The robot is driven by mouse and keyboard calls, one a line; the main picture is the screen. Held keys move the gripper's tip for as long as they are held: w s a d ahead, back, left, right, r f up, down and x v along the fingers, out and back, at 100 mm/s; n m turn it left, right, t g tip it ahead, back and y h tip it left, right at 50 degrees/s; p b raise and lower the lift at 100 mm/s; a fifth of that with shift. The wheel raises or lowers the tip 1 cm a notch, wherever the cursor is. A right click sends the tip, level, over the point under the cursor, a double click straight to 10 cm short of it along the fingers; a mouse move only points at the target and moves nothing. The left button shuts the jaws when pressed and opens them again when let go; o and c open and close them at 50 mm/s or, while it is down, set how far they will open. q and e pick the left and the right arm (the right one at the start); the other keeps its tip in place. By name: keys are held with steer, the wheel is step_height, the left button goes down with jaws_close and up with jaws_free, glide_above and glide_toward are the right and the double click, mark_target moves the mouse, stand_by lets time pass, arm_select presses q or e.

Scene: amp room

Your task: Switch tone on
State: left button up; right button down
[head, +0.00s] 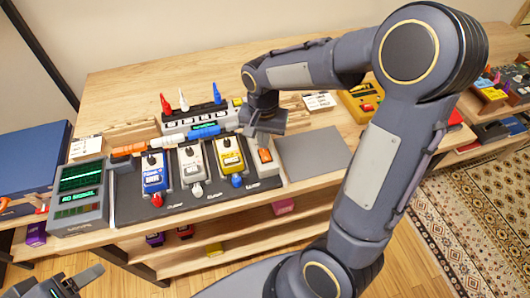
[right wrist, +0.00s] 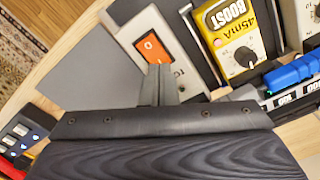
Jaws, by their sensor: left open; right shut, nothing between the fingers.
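An orange rocker switch (head: 265,156) sits on a white box (head: 262,168) at the right end of the dark pedal board. The switch also shows in the right wrist view (right wrist: 151,48), with a mark on each half. My right gripper (head: 264,141) is shut and empty, pointing down at the switch. In the right wrist view its fingertips (right wrist: 158,70) overlap the lower edge of the switch; I cannot tell whether they touch it. My left gripper (head: 84,280) is open and empty at the lower left, away from the board. A grey meter (head: 78,197) has a green screen reading "NO SIGNAL".
Blue (head: 154,174), grey (head: 192,163) and yellow (head: 229,155) pedals stand left of the switch box. A flat grey pad (head: 312,153) lies right of the box.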

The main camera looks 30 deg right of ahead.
mark_target(264, 151)
steer(key=shift+f+b, duration=0.75)
steer(key=shift+f, duration=0.2)
stand_by(0.6)
step_height(264, 151, up, 7)
steer(key=p, duration=0.6)
steer(key=shift+r, duration=0.1)
stand_by(0.3)
